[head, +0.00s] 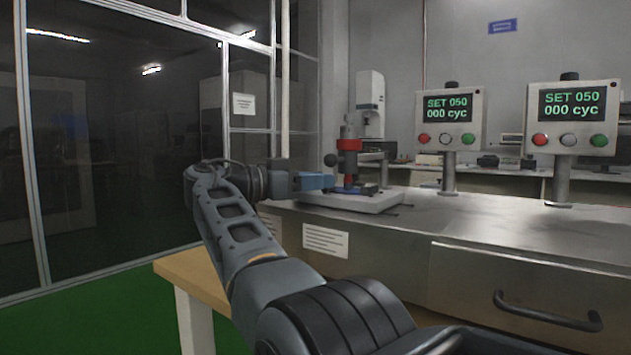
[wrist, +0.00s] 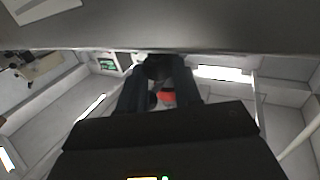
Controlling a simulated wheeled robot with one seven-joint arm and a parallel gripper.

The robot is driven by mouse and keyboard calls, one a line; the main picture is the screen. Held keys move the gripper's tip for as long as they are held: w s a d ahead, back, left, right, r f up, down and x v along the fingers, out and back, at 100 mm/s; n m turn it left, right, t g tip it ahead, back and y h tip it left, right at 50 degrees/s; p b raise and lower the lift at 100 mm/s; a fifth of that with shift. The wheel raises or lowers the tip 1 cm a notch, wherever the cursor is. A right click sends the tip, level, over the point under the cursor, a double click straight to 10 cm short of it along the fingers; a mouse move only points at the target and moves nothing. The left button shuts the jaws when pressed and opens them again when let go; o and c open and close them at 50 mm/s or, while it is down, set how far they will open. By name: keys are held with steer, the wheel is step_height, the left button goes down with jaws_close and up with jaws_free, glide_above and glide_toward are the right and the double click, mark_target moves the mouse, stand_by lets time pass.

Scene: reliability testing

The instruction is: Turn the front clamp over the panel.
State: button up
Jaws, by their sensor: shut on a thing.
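The test fixture's white base (head: 375,204) sits on the steel bench. A red block on a post (head: 348,146) stands upright on it, with a dark round knob (head: 331,160) at its left. Blue parts (head: 357,189) lie low around the post; I cannot clearly separate panel from clamp there. My gripper (head: 312,182) reaches in from the left at the fixture's left side. In the wrist view my gripper (wrist: 160,76) has its dark fingers shut around a dark rounded part (wrist: 157,68), apparently the front clamp's. A red part shows between the fingers. The clamp's angle is hidden.
Two display boxes, the nearer (head: 572,118) and the farther (head: 449,122), stand on posts on the steel bench (head: 480,215) to the right. A drawer handle (head: 545,315) juts from its front. A wooden table edge (head: 195,268) lies below my arm. The bench top before the displays is clear.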

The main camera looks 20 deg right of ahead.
steer(key=o, duration=0.8)
steer(key=shift+c, duration=0.2)
steer(key=s+a+p, duration=0.1)
steer(key=a, duration=0.6)
steer(key=shift+a, duration=0.35)
steer(key=shift+s, duration=0.1)
